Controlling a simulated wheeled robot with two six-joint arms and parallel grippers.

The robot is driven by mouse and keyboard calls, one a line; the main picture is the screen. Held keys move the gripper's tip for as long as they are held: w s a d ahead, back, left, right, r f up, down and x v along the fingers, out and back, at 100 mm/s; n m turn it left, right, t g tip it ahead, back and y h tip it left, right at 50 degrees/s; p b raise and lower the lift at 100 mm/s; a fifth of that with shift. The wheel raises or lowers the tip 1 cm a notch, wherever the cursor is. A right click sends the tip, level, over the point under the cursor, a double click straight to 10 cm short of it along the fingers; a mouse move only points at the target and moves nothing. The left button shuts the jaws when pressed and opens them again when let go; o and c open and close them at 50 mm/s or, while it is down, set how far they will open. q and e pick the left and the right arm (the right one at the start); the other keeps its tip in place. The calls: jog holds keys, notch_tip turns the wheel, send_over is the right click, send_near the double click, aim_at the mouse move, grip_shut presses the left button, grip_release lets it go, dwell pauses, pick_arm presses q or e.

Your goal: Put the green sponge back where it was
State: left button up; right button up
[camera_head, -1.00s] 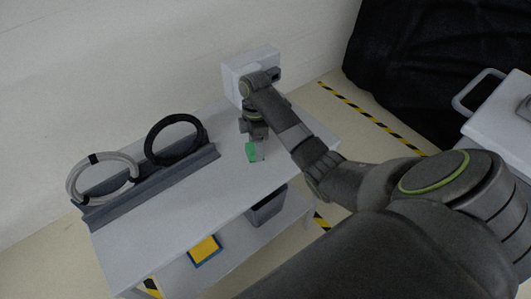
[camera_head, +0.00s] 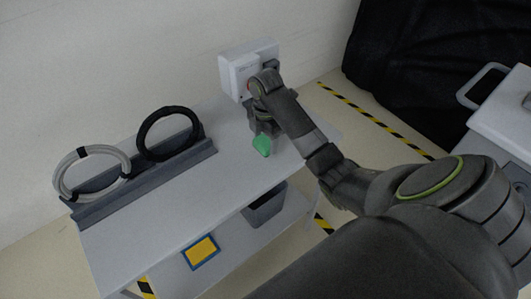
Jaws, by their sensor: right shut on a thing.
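The green sponge (camera_head: 262,145) is in my right gripper (camera_head: 260,134), near the back right part of the white cart's top (camera_head: 190,185). The gripper points down and is shut on the sponge, which hangs tilted below the fingers. I cannot tell whether the sponge touches the cart top. The fingers are partly hidden by my own wrist. My left gripper is not in view.
A white box (camera_head: 240,72) stands behind my right gripper. A grey rack (camera_head: 150,172) holds a grey coil (camera_head: 88,172) and a black coil (camera_head: 168,134). A yellow-and-blue pad (camera_head: 201,252) and a grey bin (camera_head: 265,208) are on the lower shelf. The cart top's front middle is clear.

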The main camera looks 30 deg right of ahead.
aim_at(266, 149)
notch_tip(266, 149, down, 4)
jog(key=shift+f, duration=0.25)
jog(key=o, duration=1)
notch_tip(266, 149, up, 5)
jog(key=shift+r, duration=0.2)
notch_tip(266, 149, up, 4)
jog(key=p, duration=0.5)
jog(key=shift+r, duration=0.15)
jog(key=shift+r+p, duration=1.2)
